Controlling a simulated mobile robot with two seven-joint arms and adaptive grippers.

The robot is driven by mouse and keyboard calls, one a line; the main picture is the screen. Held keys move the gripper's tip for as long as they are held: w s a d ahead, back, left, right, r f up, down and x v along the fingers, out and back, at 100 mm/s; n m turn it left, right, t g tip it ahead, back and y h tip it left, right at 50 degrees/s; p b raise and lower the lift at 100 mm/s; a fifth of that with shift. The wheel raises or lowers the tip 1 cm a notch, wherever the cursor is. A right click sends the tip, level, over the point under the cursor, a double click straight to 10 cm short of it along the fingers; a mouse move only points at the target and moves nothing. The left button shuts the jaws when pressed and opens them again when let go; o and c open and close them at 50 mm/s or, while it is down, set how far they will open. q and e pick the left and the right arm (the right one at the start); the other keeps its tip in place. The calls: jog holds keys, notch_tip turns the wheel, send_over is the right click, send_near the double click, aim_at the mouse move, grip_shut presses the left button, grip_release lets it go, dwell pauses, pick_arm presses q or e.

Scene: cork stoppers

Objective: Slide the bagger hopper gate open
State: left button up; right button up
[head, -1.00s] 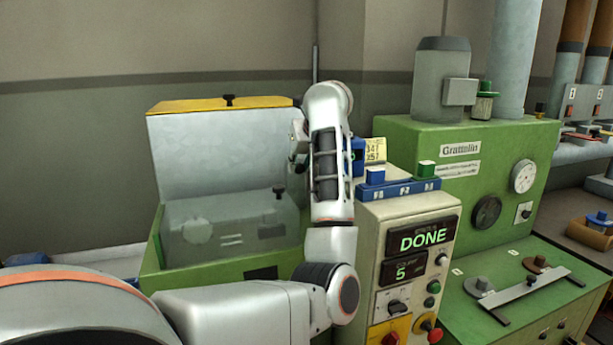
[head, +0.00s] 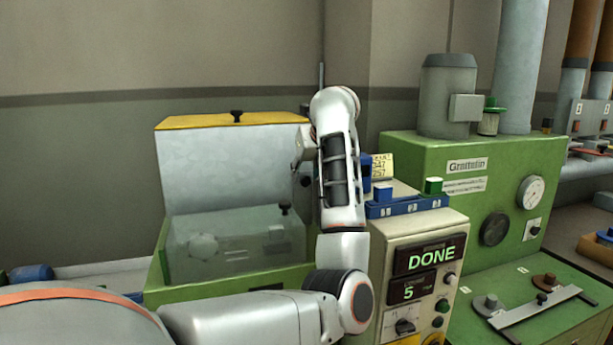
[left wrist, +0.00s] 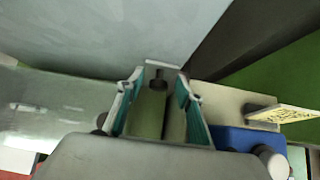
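No part is labelled as the bagger hopper gate, and I cannot tell which piece it is. A green box (head: 205,291) with a clear cover (head: 225,240) stands left of centre. Its grey panel with a yellow top edge (head: 190,122) stands upright behind. A small dark knob (head: 285,209) is at the cover's right end. My left arm reaches up in front of the box's right side and mostly hides its hand in the head view. In the left wrist view my left gripper (left wrist: 160,84) is open, its teal-lined fingers apart, with a dark knob (left wrist: 157,86) showing between them. My right gripper is not seen.
A control cabinet (head: 385,262) reading "DONE" and "5" stands right of my left arm. A blue tray (head: 408,208) with blue and green blocks and a yellow note (head: 383,166) are on top. A green machine (head: 410,147) fills the right.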

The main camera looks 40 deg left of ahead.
pick_arm(q)
notch_tip(320, 180, up, 9)
jog(key=shift+r, duration=0.15)
dwell(0.8)
